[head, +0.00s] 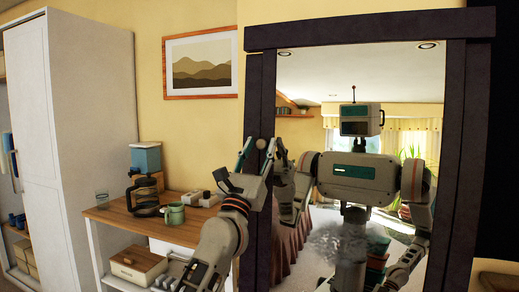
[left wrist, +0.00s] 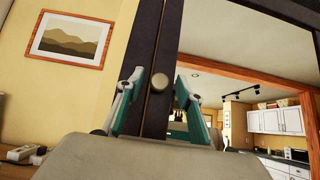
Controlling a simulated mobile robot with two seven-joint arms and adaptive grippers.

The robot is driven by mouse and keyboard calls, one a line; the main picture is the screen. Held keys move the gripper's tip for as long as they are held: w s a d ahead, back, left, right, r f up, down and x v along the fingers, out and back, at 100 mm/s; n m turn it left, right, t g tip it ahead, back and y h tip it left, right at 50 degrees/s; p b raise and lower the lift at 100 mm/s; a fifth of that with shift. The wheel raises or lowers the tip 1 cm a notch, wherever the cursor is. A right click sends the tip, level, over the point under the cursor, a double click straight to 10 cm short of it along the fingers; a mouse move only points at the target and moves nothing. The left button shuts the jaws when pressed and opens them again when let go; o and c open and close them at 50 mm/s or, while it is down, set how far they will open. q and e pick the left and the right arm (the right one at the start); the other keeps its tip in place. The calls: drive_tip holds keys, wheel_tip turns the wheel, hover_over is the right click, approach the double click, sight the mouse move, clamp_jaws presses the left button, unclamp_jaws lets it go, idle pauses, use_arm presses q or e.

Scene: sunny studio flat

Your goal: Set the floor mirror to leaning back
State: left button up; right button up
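The floor mirror (head: 468,150) has a thick dark frame and fills the right half of the head view. Its frame also crosses the left wrist view (left wrist: 174,25). A round pale knob (left wrist: 159,82) sits on the left upright of the frame; it shows small in the head view (head: 262,143). My left gripper (head: 256,152) is at this upright. In the left wrist view its fingers (left wrist: 160,88) are spread, one on each side of the knob, with gaps visible. I cannot tell the mirror's exact tilt. My right gripper is not directly in view.
A wooden-topped side table (head: 128,217) with a coffee maker (head: 145,193), green mug (head: 174,214) and wooden box (head: 138,266) stands left of the mirror. A white cabinet (head: 85,130) is farther left. A framed picture (head: 200,62) hangs on the wall. The glass reflects me and the room.

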use_arm(q)
drive_tip(key=shift+f, duration=0.1)
drive_tip(key=v, duration=1.2)
